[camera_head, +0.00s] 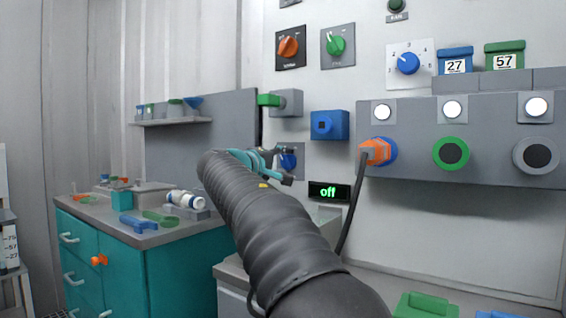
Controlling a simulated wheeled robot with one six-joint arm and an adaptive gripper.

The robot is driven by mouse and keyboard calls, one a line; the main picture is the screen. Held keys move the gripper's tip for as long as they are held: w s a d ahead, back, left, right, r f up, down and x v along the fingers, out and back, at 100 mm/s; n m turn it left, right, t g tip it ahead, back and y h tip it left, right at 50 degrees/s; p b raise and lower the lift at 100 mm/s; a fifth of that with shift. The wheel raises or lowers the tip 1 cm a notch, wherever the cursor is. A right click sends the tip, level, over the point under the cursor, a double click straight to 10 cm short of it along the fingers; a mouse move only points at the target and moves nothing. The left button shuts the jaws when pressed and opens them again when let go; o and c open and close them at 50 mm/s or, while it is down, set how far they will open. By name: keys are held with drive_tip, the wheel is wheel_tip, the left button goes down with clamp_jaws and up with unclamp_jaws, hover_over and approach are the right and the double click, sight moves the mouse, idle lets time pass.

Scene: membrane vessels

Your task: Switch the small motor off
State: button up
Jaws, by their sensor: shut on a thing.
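My gripper (290,165), teal and dark, reaches the white wall panel at the end of my black-sleeved arm. Its fingers are shut on a blue knob (289,161) on a small grey plate (299,151). The arm and fingers hide part of the knob and plate, so the knob's exact angle cannot be told. Just below and to the right, a small black display (329,192) shows "off" in green letters. I see no motor that I can clearly identify.
Near the gripper are a green lever (268,100) on a grey box, a blue socket box (330,125) and an orange plug (376,151) with a hanging black cable (351,212). Orange (289,47), green (335,45) and blue (408,63) knobs sit higher. A teal cabinet (175,275) stands left.

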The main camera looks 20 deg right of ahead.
drive_tip(key=shift+r, duration=0.1)
drive_tip(key=o, duration=1.1)
drive_tip(key=shift+o, duration=0.2)
drive_tip(key=v, duration=1.2)
